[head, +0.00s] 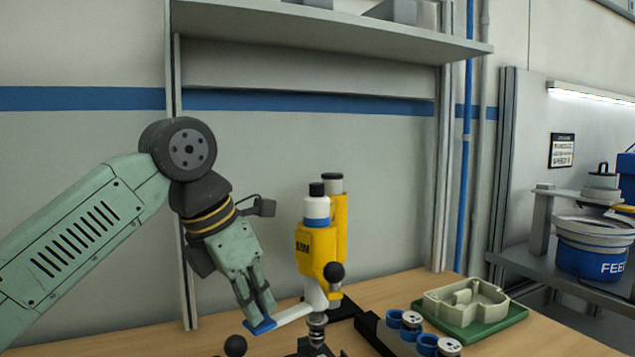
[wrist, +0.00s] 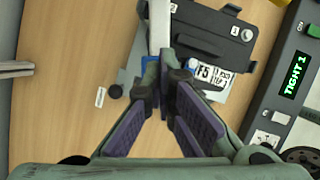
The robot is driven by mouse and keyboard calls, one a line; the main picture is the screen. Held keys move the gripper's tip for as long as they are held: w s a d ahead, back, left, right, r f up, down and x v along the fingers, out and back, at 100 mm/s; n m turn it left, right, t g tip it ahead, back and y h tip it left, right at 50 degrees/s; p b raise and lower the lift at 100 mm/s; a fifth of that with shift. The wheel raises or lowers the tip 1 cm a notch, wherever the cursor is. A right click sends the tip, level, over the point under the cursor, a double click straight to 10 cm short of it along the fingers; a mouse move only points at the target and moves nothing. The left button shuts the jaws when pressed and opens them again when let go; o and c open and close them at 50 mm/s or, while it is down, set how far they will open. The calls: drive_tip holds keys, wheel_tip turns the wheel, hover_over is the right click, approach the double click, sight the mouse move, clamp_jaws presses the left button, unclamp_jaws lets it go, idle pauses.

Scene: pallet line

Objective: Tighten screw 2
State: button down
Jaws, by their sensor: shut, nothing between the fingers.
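My gripper (head: 262,312) is shut with nothing between its fingers; its tips are at the blue end (head: 261,327) of a pale lever on the yellow screw press (head: 318,250). In the wrist view the fingertips (wrist: 165,85) are together beside the blue end, and the pale lever (wrist: 159,28) runs away from them. I cannot tell whether they touch it. A dark control box (wrist: 285,85) at the right shows "TIGHT 1" in green. A black fixture (wrist: 210,35) lies beyond the fingers, with a small round silver part (wrist: 246,34) on it. I cannot identify screw 2.
Several blue and white cups (head: 411,325) stand right of the press. A beige moulded part (head: 466,303) lies on a green tray (head: 480,328) behind them. A shelf (head: 330,28) hangs above. A blue feeder (head: 592,252) stands on another bench at the right.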

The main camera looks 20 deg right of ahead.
drive_tip(key=shift+s+f+b, duration=0.25)
drive_tip(key=shift+f+b, duration=0.1)
drive_tip(key=shift+f, duration=0.5)
drive_tip(key=shift+w+p, duration=0.25)
drive_tip(key=shift+p, duration=0.3)
drive_tip(key=shift+f, duration=0.3)
idle(1.0)
drive_tip(key=shift+r+p, duration=0.1)
drive_tip(key=shift+p, duration=0.2)
idle(0.7)
wheel_tip(320, 180, up, 9)
drive_tip(key=p, duration=0.7)
idle(0.4)
idle(0.4)
